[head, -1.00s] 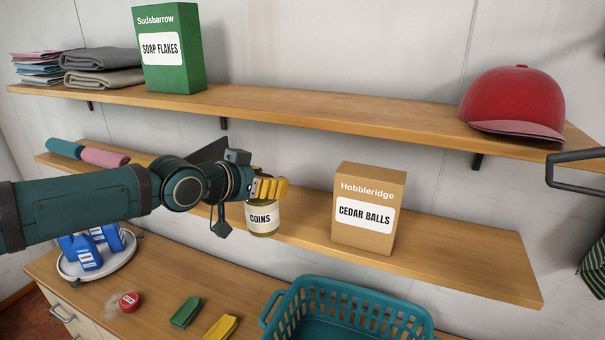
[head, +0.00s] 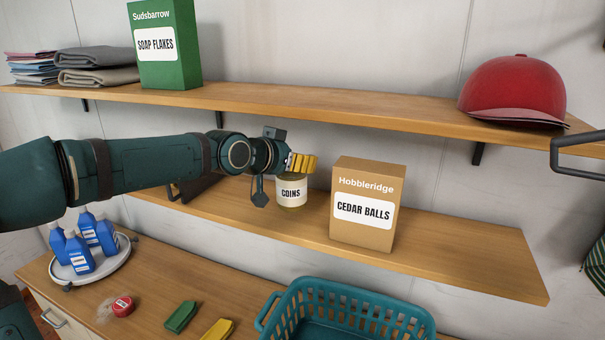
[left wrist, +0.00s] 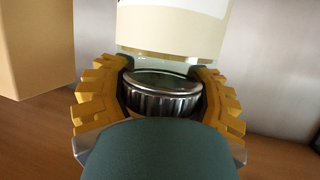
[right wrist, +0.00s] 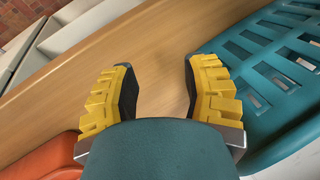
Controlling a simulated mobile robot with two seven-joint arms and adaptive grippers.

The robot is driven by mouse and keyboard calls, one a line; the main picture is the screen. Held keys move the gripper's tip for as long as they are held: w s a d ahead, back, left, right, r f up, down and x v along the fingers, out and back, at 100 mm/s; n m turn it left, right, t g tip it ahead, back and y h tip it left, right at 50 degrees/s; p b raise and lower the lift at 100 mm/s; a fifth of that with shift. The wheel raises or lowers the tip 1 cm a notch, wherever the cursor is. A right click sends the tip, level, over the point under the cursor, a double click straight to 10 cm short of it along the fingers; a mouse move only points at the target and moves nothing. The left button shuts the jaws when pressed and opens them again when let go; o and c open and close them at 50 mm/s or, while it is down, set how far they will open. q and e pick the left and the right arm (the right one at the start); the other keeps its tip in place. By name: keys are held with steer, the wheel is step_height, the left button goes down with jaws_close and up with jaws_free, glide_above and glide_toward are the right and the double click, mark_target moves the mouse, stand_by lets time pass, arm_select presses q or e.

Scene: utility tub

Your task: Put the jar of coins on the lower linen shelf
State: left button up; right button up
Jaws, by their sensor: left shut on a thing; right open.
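The jar of coins (head: 291,193), with a cream COINS label, is upright at the lower linen shelf (head: 450,249), just left of the cedar balls box (head: 362,208). My left gripper (head: 303,163) is shut on the jar's top. In the left wrist view the yellow fingers sit on both sides of the ribbed metal lid (left wrist: 162,100). I cannot tell whether the jar's base touches the shelf. My right gripper (right wrist: 158,85) is open and empty above the wooden counter, as the right wrist view shows; it is not in the head view.
The upper shelf (head: 330,110) runs above my left arm, with a soap flakes box (head: 165,50) and a red cap (head: 515,90) on it. Below are a teal basket (head: 350,315) and a round tray (head: 100,277) with blue bottles. The lower shelf's right end is clear.

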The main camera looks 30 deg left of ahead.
steer(key=shift+f+b, duration=0.35)
steer(key=shift+f, duration=0.05)
steer(key=shift+a+f+b, duration=0.1)
steer(key=shift+f+b, duration=0.25)
steer(key=shift+f, duration=0.1)
arm_select(q)
steer(key=f, duration=0.1)
steer(key=w+f, duration=0.2)
steer(key=shift+d+f, duration=0.15)
steer(key=shift+d, duration=0.1)
steer(key=o, duration=0.9)
steer(key=shift+f, duration=0.25)
steer(key=shift+c, duration=0.2)
steer(key=o, duration=0.6)
steer(key=shift+r, duration=0.2)
arm_select(e)
steer(key=shift+r, duration=0.1)
